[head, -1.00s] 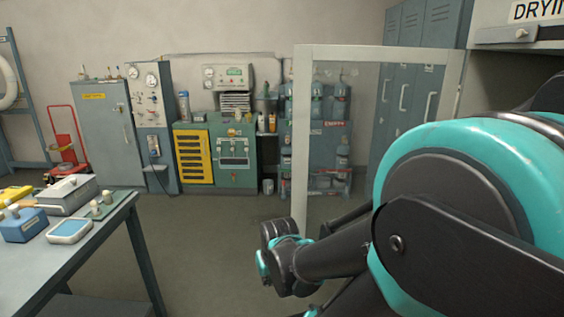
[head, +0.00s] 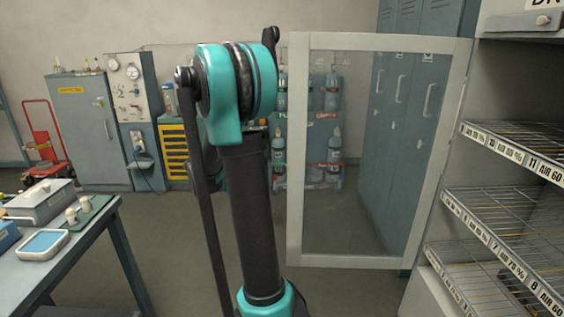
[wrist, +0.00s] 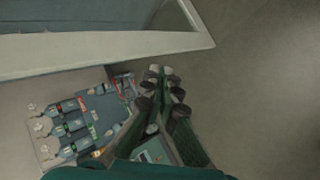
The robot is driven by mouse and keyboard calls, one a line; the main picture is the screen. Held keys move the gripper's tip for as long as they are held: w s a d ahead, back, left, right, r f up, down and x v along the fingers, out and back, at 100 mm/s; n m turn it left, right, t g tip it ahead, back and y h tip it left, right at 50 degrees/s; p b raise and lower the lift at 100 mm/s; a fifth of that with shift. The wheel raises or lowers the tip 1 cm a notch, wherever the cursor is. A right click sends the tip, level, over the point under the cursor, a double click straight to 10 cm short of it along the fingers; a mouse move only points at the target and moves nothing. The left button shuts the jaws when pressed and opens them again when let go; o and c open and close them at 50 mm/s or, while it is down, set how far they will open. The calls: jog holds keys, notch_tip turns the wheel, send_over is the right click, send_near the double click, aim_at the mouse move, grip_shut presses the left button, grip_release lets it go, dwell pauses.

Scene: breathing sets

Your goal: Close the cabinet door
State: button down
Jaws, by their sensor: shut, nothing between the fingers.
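The cabinet door (head: 295,165) is a pale frame around a clear pane. It stands open in the middle of the head view, hinged on its right side at the cabinet (head: 450,235). The wrist view shows a pale frame edge (wrist: 110,45), apparently the door's, across the upper left. My gripper (wrist: 165,72) is shut and empty, just below that frame edge in the picture; I cannot tell whether they touch. In the head view my arm stands upright left of the door, and my gripper is hidden.
Wire shelves (head: 495,215) with labels fill the open cabinet at right. A workbench (head: 85,240) with equipment stands at left. Blue-grey lockers (head: 400,130) and a rack of bottles (head: 325,150) stand beyond the door. Floor is clear between the bench and the door.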

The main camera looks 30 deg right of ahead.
jog(key=w+d+r+m+g+h, duration=0.1)
jog(key=w+d+r+g+h, duration=0.15)
jog(key=w+d+h, duration=0.35)
jog(key=w+d+r+m+g+h, duration=0.1)
jog(key=w+d+r+m+g, duration=0.2)
jog(key=w, duration=0.4)
jog(key=w+r+x, duration=0.1)
jog(key=x, duration=1.1)
jog(key=shift+s+a+f+n+h, duration=0.15)
jog(key=shift+s+a+f+n, duration=0.1)
jog(key=shift+s+a, duration=0.4)
jog(key=shift+s+a+f+n+h, duration=0.15)
jog(key=shift+s+a+n, duration=0.1)
jog(key=shift+s+a, duration=0.45)
